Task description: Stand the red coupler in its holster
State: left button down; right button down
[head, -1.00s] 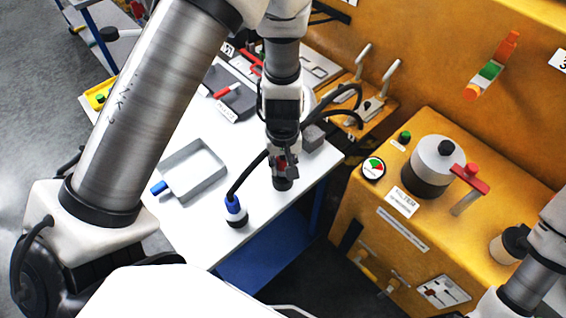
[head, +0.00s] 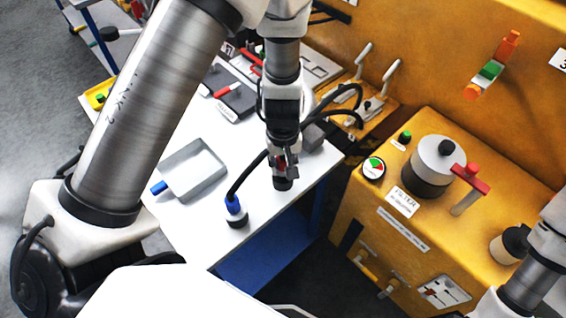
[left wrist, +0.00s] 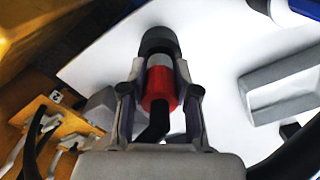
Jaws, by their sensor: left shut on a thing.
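My left gripper (head: 284,164) is shut on the red coupler, whose red body (left wrist: 158,84) shows between the fingers in the left wrist view. A grey band and a wide black end stick out past the fingertips. In the head view the gripper hides most of the coupler; its black end (head: 283,184) shows below, near the right edge of the white table. I cannot tell whether that end touches anything. I cannot make out the holster for certain. My right gripper is out of view; only part of that arm shows at lower right.
A blue coupler (head: 236,206) with a black hose stands on the white table (head: 215,237). A grey tray (head: 192,168) lies to its left. A grey block (head: 313,137) sits behind the gripper. A yellow machine (head: 345,215) with a filter canister (head: 430,168) stands to the right, across a gap.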

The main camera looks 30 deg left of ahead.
pick_arm(q)
jog(key=shift+f, duration=0.1)
jog(key=shift+f+b, duration=0.35)
jog(key=shift+b, duration=0.05)
jog(key=shift+f+b, duration=0.8)
jog(key=c, duration=0.8)
grip_release()
notch_tip(320, 180, up, 12)
